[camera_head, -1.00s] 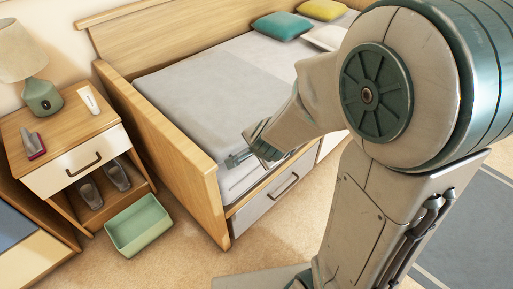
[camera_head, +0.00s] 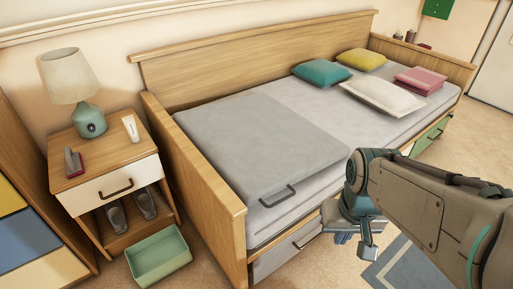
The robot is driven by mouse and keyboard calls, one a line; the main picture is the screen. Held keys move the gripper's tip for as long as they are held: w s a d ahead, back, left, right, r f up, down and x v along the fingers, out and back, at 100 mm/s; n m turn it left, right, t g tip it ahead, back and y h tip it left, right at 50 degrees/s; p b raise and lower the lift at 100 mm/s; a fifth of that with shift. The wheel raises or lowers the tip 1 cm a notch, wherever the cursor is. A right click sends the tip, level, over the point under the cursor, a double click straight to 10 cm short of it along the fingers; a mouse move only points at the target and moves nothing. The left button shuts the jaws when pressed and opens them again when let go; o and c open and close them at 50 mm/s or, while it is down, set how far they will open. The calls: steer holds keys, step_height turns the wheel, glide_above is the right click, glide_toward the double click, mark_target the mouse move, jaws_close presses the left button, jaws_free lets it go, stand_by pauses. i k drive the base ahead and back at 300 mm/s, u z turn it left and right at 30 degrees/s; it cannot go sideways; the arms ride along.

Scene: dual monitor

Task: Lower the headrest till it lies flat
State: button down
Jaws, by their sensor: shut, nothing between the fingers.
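The headrest (camera_head: 258,147) is the darker grey panel at the left end of the bed, beside the wooden end board. It appears to lie flat or nearly flat, level with the mattress (camera_head: 335,110); a small remaining tilt cannot be told. Its dark handle (camera_head: 277,197) is on the near edge and is bare. My gripper (camera_head: 367,249) is to the right of the handle, in front of the bed's near side, apart from the headrest. It is shut and empty, partly hidden by my wrist.
The wooden end board (camera_head: 195,180) stands higher than the mattress. A nightstand (camera_head: 105,165) with a lamp (camera_head: 75,85) is at left, a green bin (camera_head: 158,255) on the floor. Pillows (camera_head: 382,94) and a folded pink cloth (camera_head: 421,80) lie on the bed's far part.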

mark_target(261, 146)
steer(key=z, duration=1.5)
steer(key=k, duration=0.75)
steer(key=u, duration=1.75)
steer(key=i, duration=1)
steer(key=z, duration=0.05)
